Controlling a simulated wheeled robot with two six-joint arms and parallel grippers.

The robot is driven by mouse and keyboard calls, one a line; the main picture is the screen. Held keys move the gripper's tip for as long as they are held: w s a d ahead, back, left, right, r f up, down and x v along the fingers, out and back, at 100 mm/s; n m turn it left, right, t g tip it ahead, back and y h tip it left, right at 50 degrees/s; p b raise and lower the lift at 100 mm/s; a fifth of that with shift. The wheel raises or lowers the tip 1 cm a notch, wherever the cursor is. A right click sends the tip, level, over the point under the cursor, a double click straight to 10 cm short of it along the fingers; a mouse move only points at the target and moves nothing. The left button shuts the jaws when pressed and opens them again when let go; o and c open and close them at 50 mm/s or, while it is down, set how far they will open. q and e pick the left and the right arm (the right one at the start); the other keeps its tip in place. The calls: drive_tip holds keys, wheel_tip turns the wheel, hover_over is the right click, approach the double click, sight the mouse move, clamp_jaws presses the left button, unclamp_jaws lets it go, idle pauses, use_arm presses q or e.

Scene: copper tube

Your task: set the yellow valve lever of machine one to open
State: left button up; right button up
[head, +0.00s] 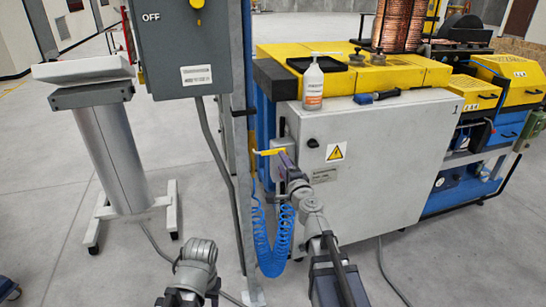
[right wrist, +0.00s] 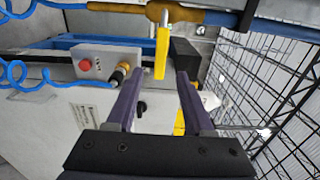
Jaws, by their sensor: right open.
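The yellow valve lever (head: 268,152) sticks out sideways by the grey post, left of the white cabinet, in the head view. In the right wrist view the lever (right wrist: 161,52) runs across the line of the pipe, from a brass-coloured valve body (right wrist: 172,12). My right gripper (head: 283,157) is at the lever's right side in the head view. In the right wrist view the gripper (right wrist: 158,76) is open, with the lever's free end in line with the gap between its fingers and visible space on both sides. Only a link of my left arm shows; its gripper does not.
A grey post (head: 240,170) and a coiled blue hose (head: 272,245) stand close to my right gripper. The white cabinet (head: 380,150) is to the right, with a pump bottle (head: 313,85) on top. A red button box (right wrist: 88,65) and wire mesh (right wrist: 270,90) flank the lever.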

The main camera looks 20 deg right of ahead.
sight(276, 152)
drive_tip(key=shift+w+a, duration=0.2)
drive_tip(key=shift+w, duration=3.75)
drive_tip(key=shift+c, duration=0.2)
clamp_jaws()
